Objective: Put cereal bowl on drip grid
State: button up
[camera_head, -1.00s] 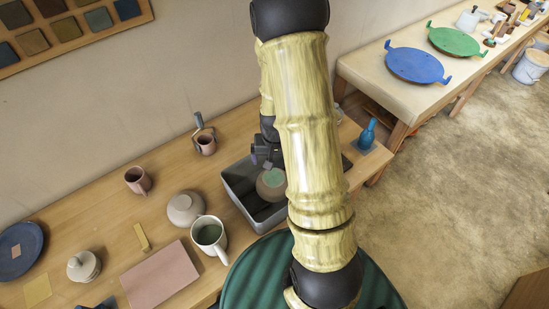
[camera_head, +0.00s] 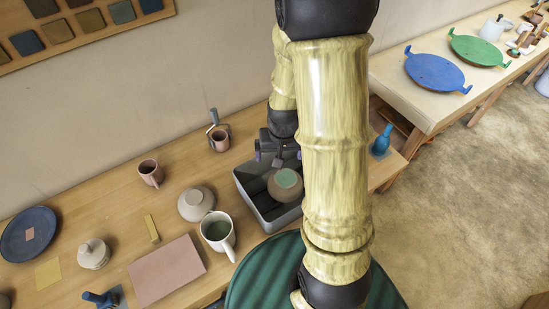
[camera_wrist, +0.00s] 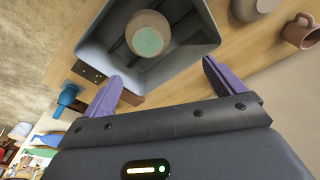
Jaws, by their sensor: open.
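The likely cereal bowl is a rounded brown-grey bowl with a pale green disc on top (camera_head: 285,185), inside a grey tub (camera_head: 243,196). It also shows in the wrist view (camera_wrist: 148,36), over dark bars (camera_wrist: 117,46) on the tub floor, which look like the drip grid. Whether the bowl rests fully on the bars is hidden. My gripper (camera_head: 278,158) is above the tub's back edge, behind the bowl and apart from it. In the wrist view its purple fingers (camera_wrist: 163,84) are wide apart with nothing between them.
A small pink cup (camera_head: 219,139) stands near the wall. A blue bottle (camera_head: 381,142) stands right of my arm. A pink slab (camera_head: 166,270) lies in front.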

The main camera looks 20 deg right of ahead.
jog(key=s+a+r+n, duration=0.3)
jog(key=s+a+r, duration=0.2)
jog(key=s+r, duration=0.2)
jog(key=shift+a+r+t, duration=0.15)
jog(key=shift+r+t, duration=0.25)
jog(key=shift+r, duration=0.5)
